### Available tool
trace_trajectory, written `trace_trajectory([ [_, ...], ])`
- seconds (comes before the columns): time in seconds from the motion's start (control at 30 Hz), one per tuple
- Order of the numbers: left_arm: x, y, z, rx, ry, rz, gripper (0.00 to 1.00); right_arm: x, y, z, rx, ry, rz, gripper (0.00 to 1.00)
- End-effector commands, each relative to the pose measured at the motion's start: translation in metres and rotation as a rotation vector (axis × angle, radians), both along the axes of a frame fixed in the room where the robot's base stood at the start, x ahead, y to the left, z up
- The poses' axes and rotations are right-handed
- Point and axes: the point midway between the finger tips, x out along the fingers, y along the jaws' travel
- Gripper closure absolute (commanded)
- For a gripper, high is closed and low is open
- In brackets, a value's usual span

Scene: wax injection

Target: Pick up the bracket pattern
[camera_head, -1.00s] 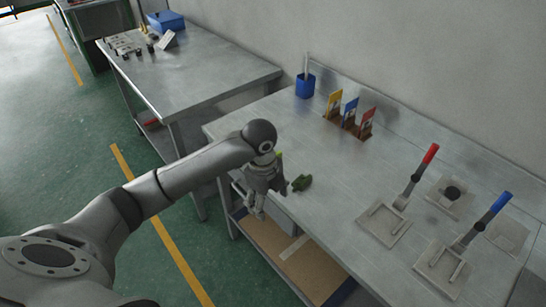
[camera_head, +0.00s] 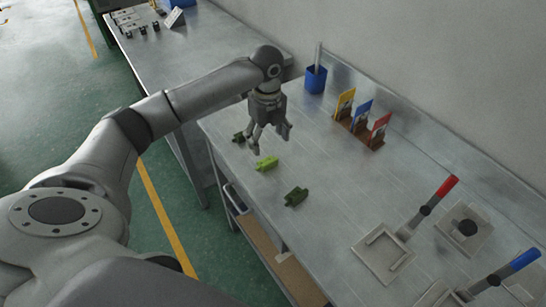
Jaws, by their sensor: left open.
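Three small green wax pieces lie apart on the metal bench: a dark green one (camera_head: 240,136) near the left edge, a bright yellow-green one (camera_head: 266,163), and a mid-green one (camera_head: 296,196) nearer the front. I cannot tell from their shapes which is the bracket pattern. My left gripper (camera_head: 270,142) points down with its fingers spread, open and empty. It appears above the bench, just behind the yellow-green piece in the picture, touching none of them. My right gripper is not in view.
A blue cup (camera_head: 315,79) and a wooden rack (camera_head: 358,130) with yellow, blue and red cards stand at the back. Clamp fixtures with red (camera_head: 446,187) and blue (camera_head: 524,259) handles occupy the right. The bench middle is clear.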

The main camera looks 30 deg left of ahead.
Motion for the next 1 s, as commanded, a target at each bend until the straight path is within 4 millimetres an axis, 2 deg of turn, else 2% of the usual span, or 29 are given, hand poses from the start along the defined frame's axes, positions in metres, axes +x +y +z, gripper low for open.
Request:
trace_trajectory([
  [0.1, -0.001, -0.001, -0.02, -0.001, 0.004, 0.0, 0.27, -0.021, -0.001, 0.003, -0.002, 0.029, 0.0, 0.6],
  [0.2, 0.0, -0.001, -0.031, -0.001, 0.001, 0.0, 0.27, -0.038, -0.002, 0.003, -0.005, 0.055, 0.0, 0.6],
  [0.3, 0.0, -0.001, -0.036, -0.001, 0.0, 0.0, 0.27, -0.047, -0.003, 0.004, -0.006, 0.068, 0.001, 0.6],
  [0.43, -0.001, -0.003, -0.05, 0.001, 0.004, -0.001, 0.27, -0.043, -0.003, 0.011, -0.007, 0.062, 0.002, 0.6],
  [0.6, 0.0, -0.004, -0.077, 0.0, 0.002, 0.001, 0.27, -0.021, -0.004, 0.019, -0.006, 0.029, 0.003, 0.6],
  [0.7, 0.001, -0.004, -0.085, 0.0, 0.0, 0.0, 0.27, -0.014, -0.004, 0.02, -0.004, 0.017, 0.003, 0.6],
  [0.97, 0.001, -0.004, -0.088, 0.001, -0.001, -0.001, 0.27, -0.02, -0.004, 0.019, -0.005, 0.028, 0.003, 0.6],
  [1.0, 0.001, -0.004, -0.088, 0.001, -0.001, -0.001, 0.32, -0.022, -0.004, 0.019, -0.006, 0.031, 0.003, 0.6],
])
